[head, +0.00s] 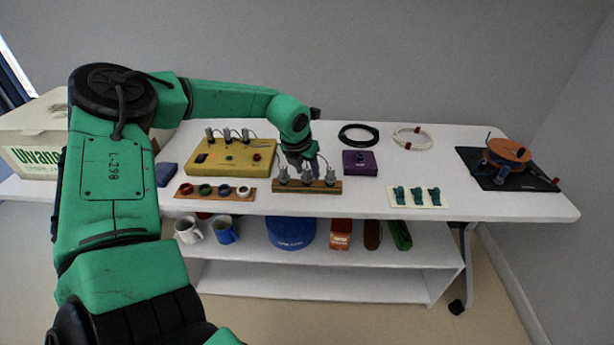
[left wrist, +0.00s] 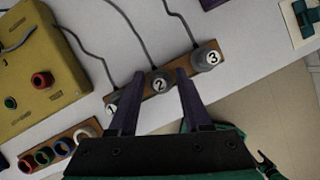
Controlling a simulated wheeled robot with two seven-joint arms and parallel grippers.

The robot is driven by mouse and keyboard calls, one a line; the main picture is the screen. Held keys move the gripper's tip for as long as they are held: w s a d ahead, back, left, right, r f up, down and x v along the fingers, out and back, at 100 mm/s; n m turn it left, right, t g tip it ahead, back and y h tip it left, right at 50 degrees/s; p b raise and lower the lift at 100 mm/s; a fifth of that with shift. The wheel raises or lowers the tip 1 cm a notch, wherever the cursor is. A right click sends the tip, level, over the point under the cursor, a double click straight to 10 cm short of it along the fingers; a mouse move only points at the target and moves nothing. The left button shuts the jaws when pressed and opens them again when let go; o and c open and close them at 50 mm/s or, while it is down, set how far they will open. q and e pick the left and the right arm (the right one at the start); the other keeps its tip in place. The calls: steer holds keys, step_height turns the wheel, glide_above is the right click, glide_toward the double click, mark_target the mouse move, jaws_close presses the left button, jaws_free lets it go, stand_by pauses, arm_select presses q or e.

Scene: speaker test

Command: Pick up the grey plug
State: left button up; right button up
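A wooden strip (head: 307,186) near the table's front edge holds three grey plugs on cables. In the left wrist view they are numbered: plug 1 (left wrist: 112,105), plug 2 (left wrist: 160,82) and plug 3 (left wrist: 208,57). My left gripper (left wrist: 158,74) is open, pointing at the strip, with plug 2 showing between its fingertips. I cannot tell whether the fingers touch it. In the head view my left gripper (head: 297,162) is just above and behind the strip, its fingers partly hidden by the plugs. My right gripper is not in view.
Left of the strip are a yellow box (head: 231,168) with knobs and a wooden strip of coloured rings (head: 215,193). A purple box (head: 360,163) stands to the right, then a card with teal pieces (head: 417,206) and a black mat (head: 480,172). A shelf runs below.

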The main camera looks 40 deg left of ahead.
arm_select(q)
jaws_close()
step_height(320, 180, up, 20)
stand_by(0.3)
step_height(320, 180, up, 4)
steer(key=p, duration=0.5)
glide_above(307, 169)
